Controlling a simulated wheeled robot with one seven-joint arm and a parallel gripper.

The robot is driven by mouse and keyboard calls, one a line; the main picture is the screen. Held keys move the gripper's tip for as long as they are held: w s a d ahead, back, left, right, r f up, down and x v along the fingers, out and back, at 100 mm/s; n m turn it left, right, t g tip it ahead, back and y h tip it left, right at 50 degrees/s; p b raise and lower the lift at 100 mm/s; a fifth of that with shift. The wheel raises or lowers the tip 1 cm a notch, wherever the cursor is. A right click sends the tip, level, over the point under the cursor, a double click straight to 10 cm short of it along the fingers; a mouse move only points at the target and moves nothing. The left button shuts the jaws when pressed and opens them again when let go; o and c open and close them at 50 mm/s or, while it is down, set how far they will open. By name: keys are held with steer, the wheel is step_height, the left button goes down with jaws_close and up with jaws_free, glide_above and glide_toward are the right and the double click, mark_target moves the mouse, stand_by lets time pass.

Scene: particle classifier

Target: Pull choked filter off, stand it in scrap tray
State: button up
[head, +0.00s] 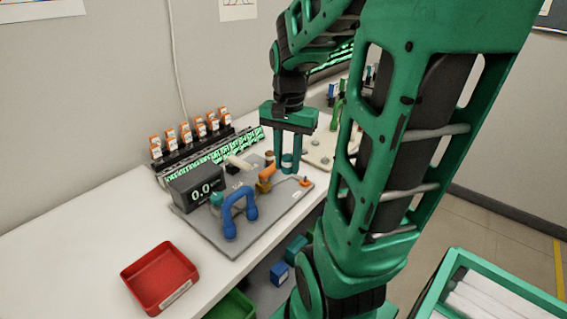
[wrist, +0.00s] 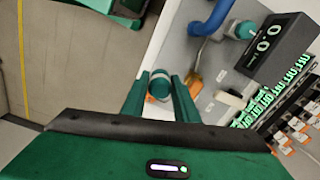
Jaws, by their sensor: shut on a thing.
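My gripper (head: 288,168) points down over the right part of the grey instrument plate (head: 230,250). It is shut on a small teal and pale cylinder, which I take to be the filter (wrist: 159,84). A red tray (head: 135,284), which looks like the scrap tray, lies empty on the bench at the front left, well away from my gripper.
A blue curved pipe (head: 233,205) and a display box (head: 197,188) reading about 0.0 stand on the plate, left of my gripper. An orange fitting (head: 265,181) is close by. Orange-topped items (head: 198,124) line the back. The white bench (head: 75,262) is clear around the red tray.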

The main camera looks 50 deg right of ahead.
mark_target(287, 156)
steer(key=shift+r, duration=1.9)
steer(key=shift+r, duration=0.1)
steer(key=shift+r, duration=1.4)
